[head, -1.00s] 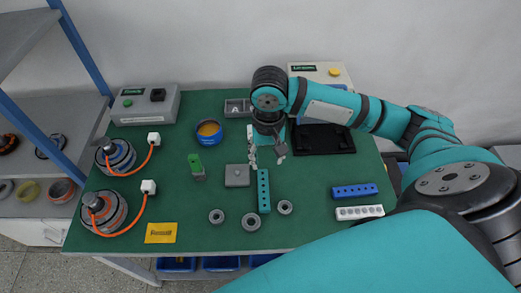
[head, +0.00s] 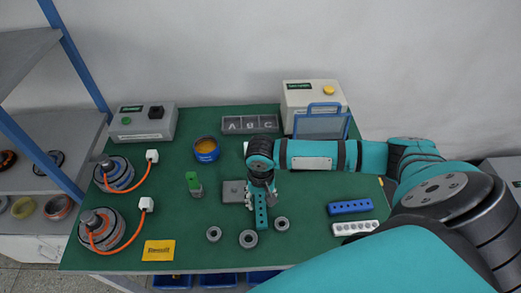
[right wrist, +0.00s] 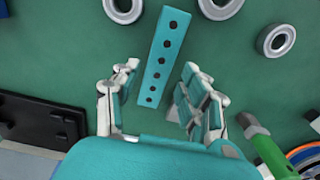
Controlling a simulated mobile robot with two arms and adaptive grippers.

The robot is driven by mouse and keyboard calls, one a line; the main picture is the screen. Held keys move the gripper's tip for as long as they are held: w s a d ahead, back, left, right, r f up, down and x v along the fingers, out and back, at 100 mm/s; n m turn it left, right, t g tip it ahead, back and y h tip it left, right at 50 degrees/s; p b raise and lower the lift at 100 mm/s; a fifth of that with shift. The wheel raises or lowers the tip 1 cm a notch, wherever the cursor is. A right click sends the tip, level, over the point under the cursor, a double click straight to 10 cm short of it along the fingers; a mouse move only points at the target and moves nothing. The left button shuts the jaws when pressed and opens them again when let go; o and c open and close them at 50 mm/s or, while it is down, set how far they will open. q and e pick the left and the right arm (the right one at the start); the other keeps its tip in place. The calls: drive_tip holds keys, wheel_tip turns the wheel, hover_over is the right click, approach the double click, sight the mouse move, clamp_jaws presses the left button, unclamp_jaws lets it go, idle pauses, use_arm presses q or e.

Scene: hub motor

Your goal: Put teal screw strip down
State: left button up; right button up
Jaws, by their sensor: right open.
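The teal screw strip (head: 261,214), a narrow bar with a row of dark holes, lies on the green mat in the head view. It also shows in the right wrist view (right wrist: 163,52), slightly tilted. My right gripper (head: 262,197) is over the strip's far end. In the right wrist view its fingers (right wrist: 160,85) are spread apart on both sides of that end, with a visible gap on each side. In the head view the arm and fingers hide the far end. My left gripper is not in view.
Grey rings (head: 248,239) lie around the strip's near end. A grey block (head: 233,191) is close on the left, with a green-topped part (head: 194,184) beyond. A blue strip (head: 350,207) and a white strip (head: 355,228) lie right. A blue-handled panel (head: 320,125) stands behind my arm.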

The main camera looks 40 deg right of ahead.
sight(261, 205)
drive_tip(key=f, duration=0.3)
drive_tip(key=shift+w+d+f+p, duration=0.15)
drive_tip(key=shift+w+f+p, duration=0.05)
drive_tip(key=shift+f+p, duration=0.15)
drive_tip(key=shift+f, duration=0.25)
clamp_jaws()
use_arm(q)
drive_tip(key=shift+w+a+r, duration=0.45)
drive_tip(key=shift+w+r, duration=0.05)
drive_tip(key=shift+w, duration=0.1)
use_arm(e)
drive_tip(key=shift+r, duration=0.1)
